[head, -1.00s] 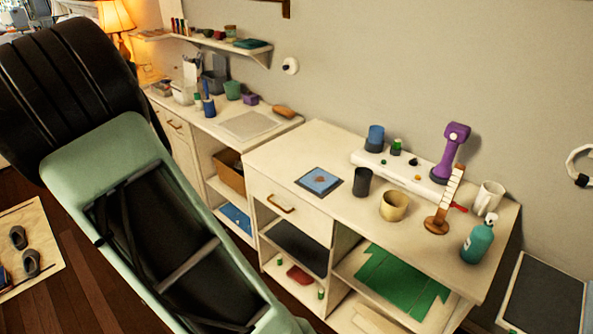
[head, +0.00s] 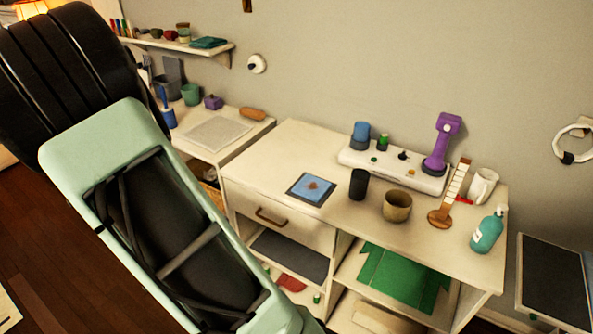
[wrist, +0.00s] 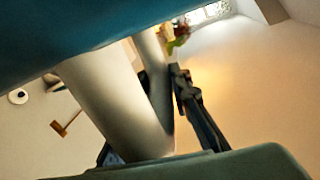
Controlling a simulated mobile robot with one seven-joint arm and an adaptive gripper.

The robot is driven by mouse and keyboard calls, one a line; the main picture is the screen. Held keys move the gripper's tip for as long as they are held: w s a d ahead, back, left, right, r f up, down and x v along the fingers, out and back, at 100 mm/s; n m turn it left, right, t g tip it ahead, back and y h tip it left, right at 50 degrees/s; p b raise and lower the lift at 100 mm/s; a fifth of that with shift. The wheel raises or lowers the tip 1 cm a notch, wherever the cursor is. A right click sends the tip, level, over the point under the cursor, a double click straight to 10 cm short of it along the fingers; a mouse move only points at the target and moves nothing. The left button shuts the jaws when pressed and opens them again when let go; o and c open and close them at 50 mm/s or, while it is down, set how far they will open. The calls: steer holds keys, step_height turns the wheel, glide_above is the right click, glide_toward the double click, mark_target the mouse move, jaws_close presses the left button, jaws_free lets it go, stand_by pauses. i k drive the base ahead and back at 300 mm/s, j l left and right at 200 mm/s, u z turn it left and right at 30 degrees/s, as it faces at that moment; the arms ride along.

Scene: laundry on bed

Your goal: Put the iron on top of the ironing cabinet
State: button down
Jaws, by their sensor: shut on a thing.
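In the wrist view my gripper (wrist: 172,92) is partly visible as black finger links beside a smooth, pale grey-silver form. A large teal-blue surface fills the top of that view. These look like parts of a held thing, likely the iron (wrist: 105,95), but its whole shape is cut off. My gripper is shut on it. In the head view my gripper and the iron do not show. A white cabinet (head: 262,160) with a drawer and open shelves stands in the middle; I cannot tell whether it is the ironing cabinet.
The cabinet top holds a blue cloth square (head: 311,188), a black cup (head: 358,184), a tan bowl (head: 397,206), a purple device (head: 441,145), a wooden stand (head: 441,217) and a teal bottle (head: 487,235). A dark-topped unit (head: 556,275) is at right. The cabinet's left top is clear.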

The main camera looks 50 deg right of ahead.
mark_target(264, 172)
steer(key=i+z, duration=0.15)
steer(key=z, duration=0.3)
steer(key=i+z, duration=0.15)
steer(key=z, duration=0.35)
steer(key=i+z, duration=0.15)
steer(key=z, duration=0.3)
steer(key=i+z, duration=0.1)
steer(key=z, duration=0.25)
steer(key=i+z, duration=0.15)
steer(key=z, duration=0.25)
steer(key=i+z, duration=0.3)
